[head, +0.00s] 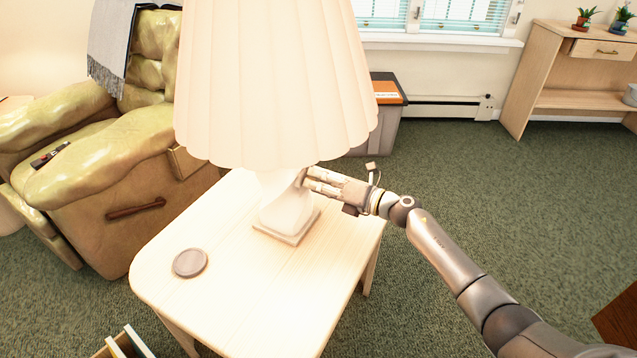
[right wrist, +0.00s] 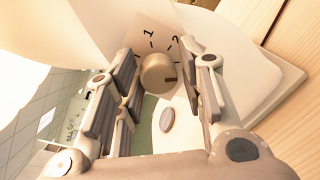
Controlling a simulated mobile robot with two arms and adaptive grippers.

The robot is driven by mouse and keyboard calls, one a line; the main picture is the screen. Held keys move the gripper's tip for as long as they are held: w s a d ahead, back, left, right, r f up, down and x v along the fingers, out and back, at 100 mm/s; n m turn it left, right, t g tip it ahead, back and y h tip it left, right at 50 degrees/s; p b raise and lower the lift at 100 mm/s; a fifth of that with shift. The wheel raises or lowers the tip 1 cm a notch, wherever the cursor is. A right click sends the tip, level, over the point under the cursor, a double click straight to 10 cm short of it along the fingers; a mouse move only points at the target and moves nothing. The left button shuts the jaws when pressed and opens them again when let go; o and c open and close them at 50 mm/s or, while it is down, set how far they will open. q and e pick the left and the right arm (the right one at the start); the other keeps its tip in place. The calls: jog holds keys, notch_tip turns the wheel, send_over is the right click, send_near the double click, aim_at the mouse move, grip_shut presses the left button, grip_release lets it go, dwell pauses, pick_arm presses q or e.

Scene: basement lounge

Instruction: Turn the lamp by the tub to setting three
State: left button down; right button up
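A table lamp with a pleated cream shade (head: 275,80) and a pale base (head: 290,208) stands on a light wood side table (head: 225,300). My right gripper (head: 308,180) reaches in from the right at the lamp base, under the shade. In the right wrist view a round brass knob (right wrist: 157,74) sits on a dial plate (right wrist: 150,42) marked 1 and 2; other numbers are hidden. A dark mark on the knob points right, below the 2. My right gripper (right wrist: 165,72) is open, a finger either side of the knob; contact is unclear. My left gripper is out of view.
A grey tub (head: 385,130) with an orange item (head: 388,92) on it stands behind the table. A round coaster (head: 190,263) lies on the tabletop. A green recliner (head: 100,190) is at left; a wooden desk (head: 560,80) is back right.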

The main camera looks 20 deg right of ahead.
jog(key=shift+o, duration=0.9)
jog(key=shift+a, duration=0.1)
jog(key=shift+s, duration=0.1)
jog(key=f+v, duration=0.1)
jog(key=v, duration=1)
jog(key=shift+s+d+r, duration=0.25)
jog(key=shift+d+r, duration=0.1)
jog(key=shift+r, duration=0.2)
